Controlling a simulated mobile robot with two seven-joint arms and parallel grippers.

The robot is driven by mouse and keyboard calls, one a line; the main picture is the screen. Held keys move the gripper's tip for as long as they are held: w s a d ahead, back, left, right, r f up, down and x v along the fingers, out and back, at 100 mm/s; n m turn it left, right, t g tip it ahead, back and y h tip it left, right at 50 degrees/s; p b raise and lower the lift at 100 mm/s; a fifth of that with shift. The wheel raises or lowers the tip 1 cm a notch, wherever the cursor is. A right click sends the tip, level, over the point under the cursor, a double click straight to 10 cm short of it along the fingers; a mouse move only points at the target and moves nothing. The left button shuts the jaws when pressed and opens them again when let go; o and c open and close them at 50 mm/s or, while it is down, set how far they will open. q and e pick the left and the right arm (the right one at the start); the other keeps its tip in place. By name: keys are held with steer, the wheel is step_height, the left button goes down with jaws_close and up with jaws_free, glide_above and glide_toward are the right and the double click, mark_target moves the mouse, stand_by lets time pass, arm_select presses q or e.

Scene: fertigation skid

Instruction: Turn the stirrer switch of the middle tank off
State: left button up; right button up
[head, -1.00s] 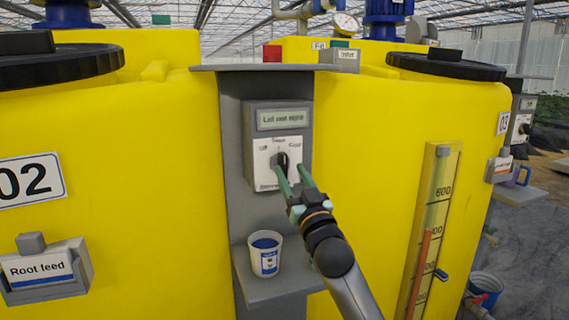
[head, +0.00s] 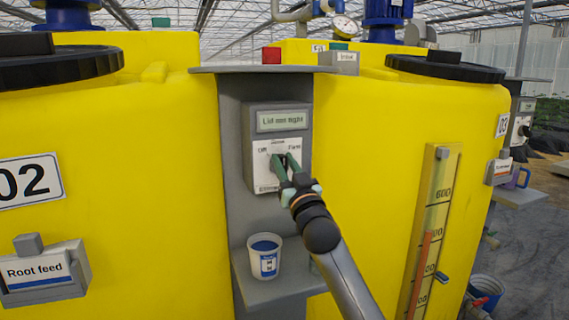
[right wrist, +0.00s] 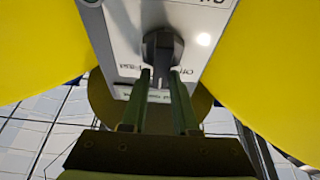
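The stirrer switch is a dark rotary knob (right wrist: 162,50) on a white plate (head: 263,165) of a grey control box. The box sits on a grey post between two yellow tanks. My right gripper (head: 285,160) is at the knob, its greenish fingers pointing up at it and partly hiding it in the head view. In the right wrist view its two fingers (right wrist: 160,88) stand apart, one on each side of the knob's lower end. Firm contact cannot be made out. The plate has "Off" at its left; the knob's exact setting is unclear. My left gripper is out of view.
A shelf (head: 262,292) under the box holds a white cup (head: 265,257) with blue contents. A grey label holder marked "Root feed" (head: 40,270) is on the left tank (head: 140,190), numbered 02. A level gauge (head: 432,220) is on the right tank (head: 370,150).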

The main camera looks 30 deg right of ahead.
jaws_close()
steer(key=shift+f, duration=0.1)
